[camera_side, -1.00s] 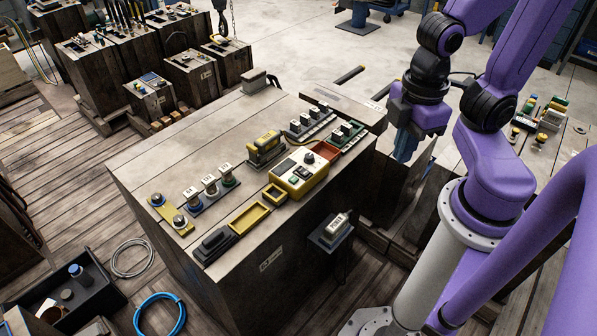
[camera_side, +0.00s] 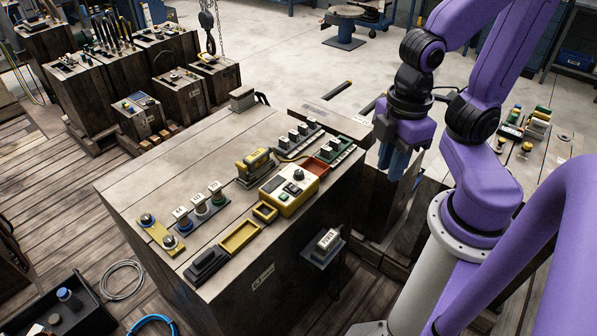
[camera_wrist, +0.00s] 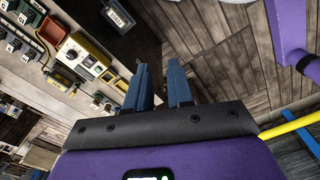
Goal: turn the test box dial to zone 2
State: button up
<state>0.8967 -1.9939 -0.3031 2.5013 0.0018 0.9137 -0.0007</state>
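The test box (camera_side: 283,203) is yellow with a pale top panel and lies on the wooden bench. Its black dial (camera_side: 299,176) stands at the far right end of the panel; its zone setting is too small to read. The wrist view shows the test box (camera_wrist: 94,68) at upper left, with the dial (camera_wrist: 71,54) on it. My gripper (camera_side: 391,172) hangs off the bench's right side, apart from the box. In the wrist view its two blue fingers (camera_wrist: 158,66) are spread with an empty gap between them.
A yellow tray (camera_side: 240,236), a yellow handheld unit (camera_side: 253,165) and a red bin (camera_side: 315,167) crowd the test box. Several switch blocks (camera_side: 300,136) stand behind it. A small shelf holds a device (camera_side: 327,240) at the bench front. The bench's left rear top is clear.

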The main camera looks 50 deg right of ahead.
jog(key=o, duration=0.5)
jog(key=shift+w+a, duration=0.15)
jog(key=shift+w, duration=0.2)
jog(key=m, duration=0.5)
send_over(299, 172)
notch_tip(299, 172, down, 7)
notch_tip(299, 172, down, 17)
jog(key=shift+w+f, duration=0.1)
jog(key=shift+f, duration=0.1)
grip_shut()
